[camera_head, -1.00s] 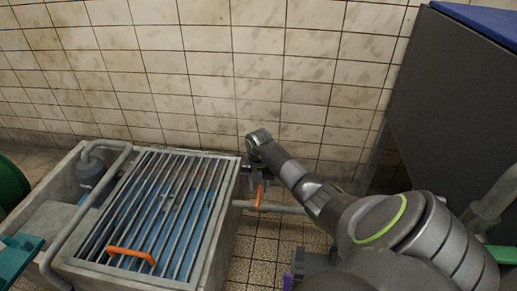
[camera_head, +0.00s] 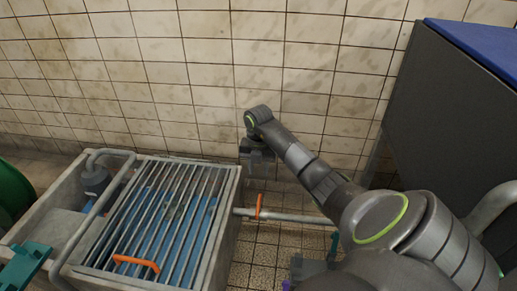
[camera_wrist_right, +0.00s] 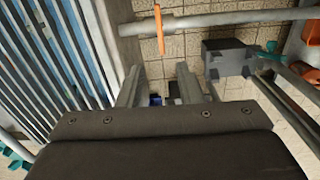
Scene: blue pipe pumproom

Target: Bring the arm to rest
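My right arm reaches in from the lower right in the head view. Its gripper (camera_head: 258,158) hangs fingers down, beyond the orange-handled pipe and in front of the tiled wall. The right wrist view shows its two fingers (camera_wrist_right: 158,80) spread apart, with floor visible between them and nothing held. The gripper is open and clear of the grated basin and the pipe.
A concrete basin (camera_head: 229,208) with a metal grate (camera_head: 160,215) and orange handle (camera_head: 136,263) stands left. A pipe (camera_head: 295,217) with an orange lever (camera_head: 259,205) runs right from it. A dark cabinet (camera_head: 447,115) stands right. Tiled floor shows below the pipe.

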